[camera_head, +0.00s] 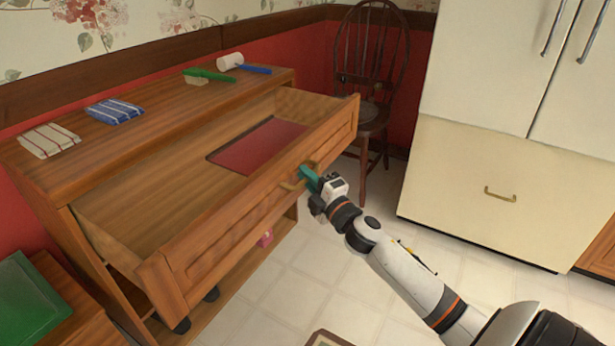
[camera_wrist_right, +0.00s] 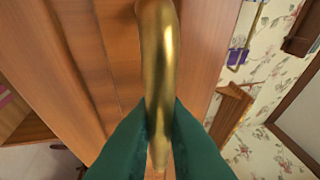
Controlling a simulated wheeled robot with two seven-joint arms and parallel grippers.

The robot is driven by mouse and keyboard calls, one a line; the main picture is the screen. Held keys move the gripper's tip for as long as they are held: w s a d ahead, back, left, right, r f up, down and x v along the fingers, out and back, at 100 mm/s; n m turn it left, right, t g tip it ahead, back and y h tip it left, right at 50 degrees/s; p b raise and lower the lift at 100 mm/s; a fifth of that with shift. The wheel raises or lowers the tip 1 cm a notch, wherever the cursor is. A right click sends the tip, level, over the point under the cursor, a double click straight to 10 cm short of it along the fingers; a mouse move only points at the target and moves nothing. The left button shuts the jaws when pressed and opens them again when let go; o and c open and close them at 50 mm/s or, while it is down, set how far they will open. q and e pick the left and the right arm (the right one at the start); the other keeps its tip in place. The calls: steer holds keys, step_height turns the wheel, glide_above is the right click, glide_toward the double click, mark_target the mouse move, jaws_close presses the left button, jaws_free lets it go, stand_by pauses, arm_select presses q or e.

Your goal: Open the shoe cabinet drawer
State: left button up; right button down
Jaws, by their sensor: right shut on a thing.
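The wooden shoe cabinet (camera_head: 60,172) stands against the wall at the left. Its top drawer (camera_head: 240,215) is pulled well out, and a flat red item (camera_head: 258,146) lies inside it. The drawer's brass handle (camera_head: 291,184) is on the front panel. My right gripper (camera_head: 308,175) has teal fingers and is shut on this handle. In the right wrist view the brass handle (camera_wrist_right: 160,60) runs between the two fingers. My left gripper is not in view.
On the cabinet top lie folded cloths (camera_head: 114,111), a green brush (camera_head: 208,75) and a white roll-like item (camera_head: 230,61). A dark wooden chair (camera_head: 368,80) and a cream fridge (camera_head: 480,180) stand behind. Tiled floor (camera_head: 290,270) is open in front of the drawer.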

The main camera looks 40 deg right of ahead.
steer(key=c, duration=1.5)
jaws_free()
